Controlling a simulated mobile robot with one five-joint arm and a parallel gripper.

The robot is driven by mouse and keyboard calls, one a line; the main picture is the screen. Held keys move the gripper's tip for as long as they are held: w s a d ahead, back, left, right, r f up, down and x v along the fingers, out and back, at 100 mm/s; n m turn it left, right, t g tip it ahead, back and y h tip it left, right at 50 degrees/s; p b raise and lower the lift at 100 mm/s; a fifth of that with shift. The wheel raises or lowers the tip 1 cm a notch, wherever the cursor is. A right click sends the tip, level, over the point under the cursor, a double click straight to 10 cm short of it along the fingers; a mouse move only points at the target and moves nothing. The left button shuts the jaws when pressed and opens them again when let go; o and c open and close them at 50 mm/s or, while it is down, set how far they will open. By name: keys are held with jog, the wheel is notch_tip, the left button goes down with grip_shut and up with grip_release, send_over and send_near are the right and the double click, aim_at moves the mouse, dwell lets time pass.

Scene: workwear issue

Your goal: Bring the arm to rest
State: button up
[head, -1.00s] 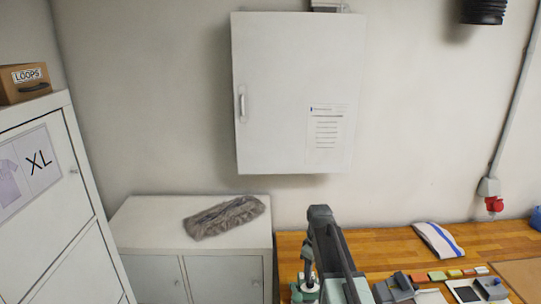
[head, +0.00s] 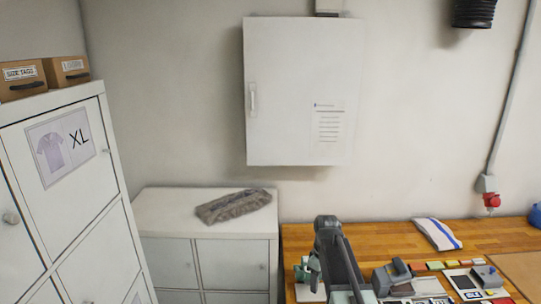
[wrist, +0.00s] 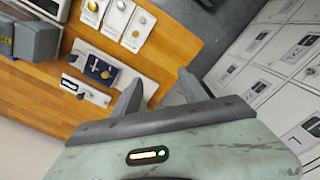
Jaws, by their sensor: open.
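My gripper (wrist: 160,88) shows in the wrist view with its two grey fingers spread apart and nothing between them. In the head view my arm stands folded upright in front of the bench (head: 385,236), at the bottom middle. I cannot make out the fingers clearly there.
A tall XL locker (head: 90,165) stands at left with boxes on top. A white wall cabinet (head: 300,90) hangs above. Small items and a striped cloth (head: 437,234) lie on the bench.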

jog(key=s+f+b, duration=0.3)
jog(key=f+b, duration=0.1)
jog(key=f, duration=0.1)
jog(key=s+f+m+b, duration=0.1)
jog(key=s+f+b, duration=0.2)
jog(key=f+b, duration=0.2)
jog(key=s+f+m+b, duration=0.1)
jog(key=s+f+b, duration=0.2)
jog(key=f+b, duration=0.2)
jog(key=shift+a, duration=0.15)
jog(key=s+m, duration=0.1)
jog(key=m, duration=0.1)
jog(key=s+f+m+b, duration=0.1)
jog(key=s+m, duration=0.3)
jog(key=m, duration=0.1)
jog(key=shift+s+f+b, duration=0.2)
jog(key=shift+f+b, duration=0.05)
jog(key=shift+b, duration=0.1)
